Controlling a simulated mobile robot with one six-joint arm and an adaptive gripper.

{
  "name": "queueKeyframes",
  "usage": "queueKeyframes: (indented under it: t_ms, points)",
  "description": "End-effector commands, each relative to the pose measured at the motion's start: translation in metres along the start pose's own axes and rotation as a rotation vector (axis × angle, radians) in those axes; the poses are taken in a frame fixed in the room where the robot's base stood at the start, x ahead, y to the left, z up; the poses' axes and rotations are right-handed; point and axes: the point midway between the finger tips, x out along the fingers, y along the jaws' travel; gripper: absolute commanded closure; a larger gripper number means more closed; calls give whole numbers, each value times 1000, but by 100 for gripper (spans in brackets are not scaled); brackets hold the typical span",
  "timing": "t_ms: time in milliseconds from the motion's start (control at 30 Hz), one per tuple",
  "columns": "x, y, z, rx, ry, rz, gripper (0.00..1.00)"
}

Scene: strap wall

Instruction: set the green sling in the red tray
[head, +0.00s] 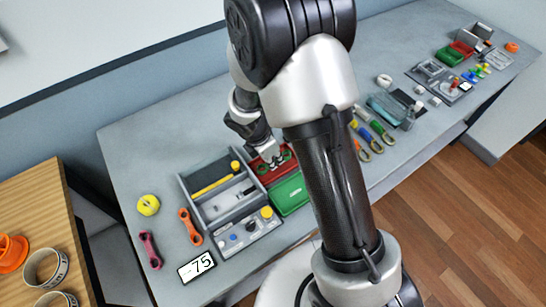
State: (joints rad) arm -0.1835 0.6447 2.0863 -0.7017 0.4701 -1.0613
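A red tray (273,176) stands on the grey table beside a grey divided box, partly hidden behind my arm. The green sling (262,169) shows as small green ends, one on each side of my gripper's fingers, at the red tray. My gripper (274,158) points down over the tray at the middle of the sling. The fingers are small and overlap the sling, so I cannot tell whether they are shut on it or whether the sling rests on the tray floor.
A green tray (290,194) adjoins the red tray. The grey divided box (205,209) holds a yellow-and-black item. Orange (190,226) and pink (150,249) slings and a yellow roll (148,205) lie to the left. More slings (373,133) lie right of my arm.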

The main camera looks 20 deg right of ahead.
Motion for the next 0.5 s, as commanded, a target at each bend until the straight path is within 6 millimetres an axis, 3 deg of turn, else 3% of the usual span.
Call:
queueKeyframes:
  t_ms: [300,500]
  points:
    - [0,0,0,0,0,0,65]
    - [0,0,0,0,0,0,64]
